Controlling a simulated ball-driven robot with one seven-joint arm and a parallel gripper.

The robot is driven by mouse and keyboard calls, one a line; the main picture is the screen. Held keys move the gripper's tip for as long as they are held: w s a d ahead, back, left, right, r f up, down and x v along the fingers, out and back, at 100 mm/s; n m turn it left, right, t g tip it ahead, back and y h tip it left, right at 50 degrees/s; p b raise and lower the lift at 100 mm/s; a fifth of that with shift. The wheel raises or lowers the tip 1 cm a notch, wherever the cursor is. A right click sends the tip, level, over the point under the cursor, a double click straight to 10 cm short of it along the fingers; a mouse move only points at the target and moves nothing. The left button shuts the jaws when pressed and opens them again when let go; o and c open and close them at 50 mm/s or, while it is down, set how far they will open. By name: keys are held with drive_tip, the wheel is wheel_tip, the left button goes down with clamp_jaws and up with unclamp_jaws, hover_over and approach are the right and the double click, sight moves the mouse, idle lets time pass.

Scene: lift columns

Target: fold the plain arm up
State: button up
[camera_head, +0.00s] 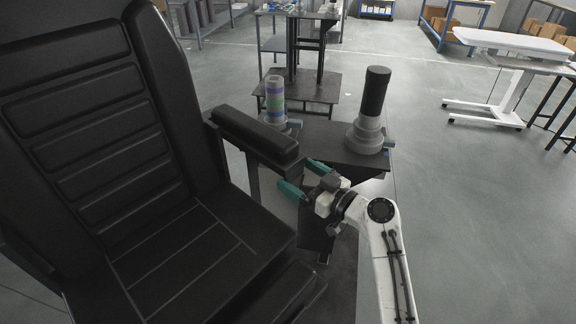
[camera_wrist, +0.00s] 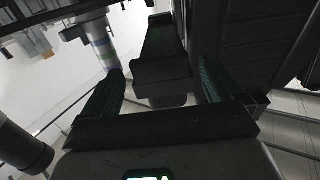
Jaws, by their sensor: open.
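A black padded armrest (camera_head: 256,136) of the black chair (camera_head: 150,190) lies roughly level beside the seat. It is plain, with no markings that I can see. My gripper (camera_head: 304,178) has teal fingers spread apart, just off the armrest's near end, slightly below it. In the wrist view, what looks like the armrest (camera_wrist: 160,70) shows between and beyond the open fingers (camera_wrist: 160,82). Nothing is held, and I see no clear contact. The armrest's hinge end is partly hidden by the backrest.
A dark table behind the armrest bears a colour-banded column (camera_head: 275,100) and a plain black column (camera_head: 374,92) on a grey base. A white-topped table (camera_head: 515,42) stands at the far right. Shelves line the back.

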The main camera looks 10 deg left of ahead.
drive_tip(key=shift+x, duration=2.15)
drive_tip(key=c, duration=1.2)
drive_tip(key=shift+r, duration=0.1)
